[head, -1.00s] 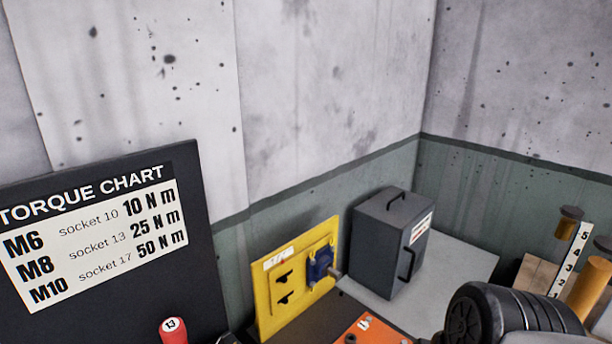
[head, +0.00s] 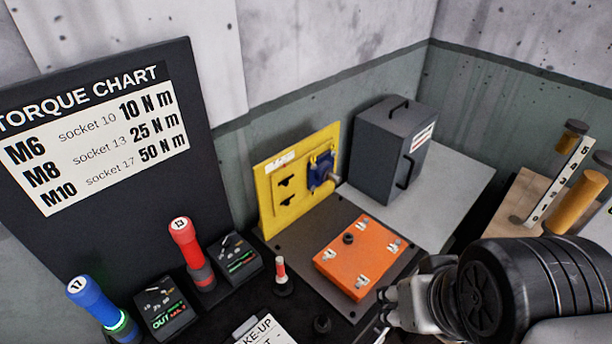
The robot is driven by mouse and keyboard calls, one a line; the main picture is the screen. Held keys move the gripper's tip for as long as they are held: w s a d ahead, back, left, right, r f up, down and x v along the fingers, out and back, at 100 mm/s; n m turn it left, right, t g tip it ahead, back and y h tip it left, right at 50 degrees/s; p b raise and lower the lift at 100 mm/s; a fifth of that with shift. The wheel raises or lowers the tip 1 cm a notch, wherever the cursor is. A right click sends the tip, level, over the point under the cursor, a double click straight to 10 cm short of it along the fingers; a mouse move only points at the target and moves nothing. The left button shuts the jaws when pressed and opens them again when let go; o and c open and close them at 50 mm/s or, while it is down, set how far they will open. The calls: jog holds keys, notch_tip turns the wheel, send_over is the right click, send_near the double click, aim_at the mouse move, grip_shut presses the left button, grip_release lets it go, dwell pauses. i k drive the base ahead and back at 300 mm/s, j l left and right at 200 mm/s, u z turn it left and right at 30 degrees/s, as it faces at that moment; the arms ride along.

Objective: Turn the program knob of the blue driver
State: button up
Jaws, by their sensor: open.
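The blue driver (head: 97,304) stands upright at the lower left in the head view, marked 17, with a green glowing ring near its base. A dark box with small controls and a lit green display (head: 166,308) is just right of it. I cannot make out for sure which control is the program knob. My gripper (head: 388,312) is at the lower right, beside the orange plate and far from the blue driver. Its fingers are partly cut off by the lower frame edge; it is open and nothing shows between the fingers.
A red driver (head: 188,250) marked 13 stands with a second control box (head: 236,257). The torque chart (head: 100,130) rises behind them. An orange plate (head: 345,270), yellow panel (head: 265,215) and grey cabinet (head: 375,150) fill the middle. A small red-and-white post (head: 281,275) stands between.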

aim_at(153, 289)
jog(key=u, duration=1.95)
jog(key=k+l+u, duration=0.1)
jog(key=l, duration=0.2)
jog(key=k+l, duration=0.15)
jog(key=l, duration=0.15)
jog(key=u, duration=0.05)
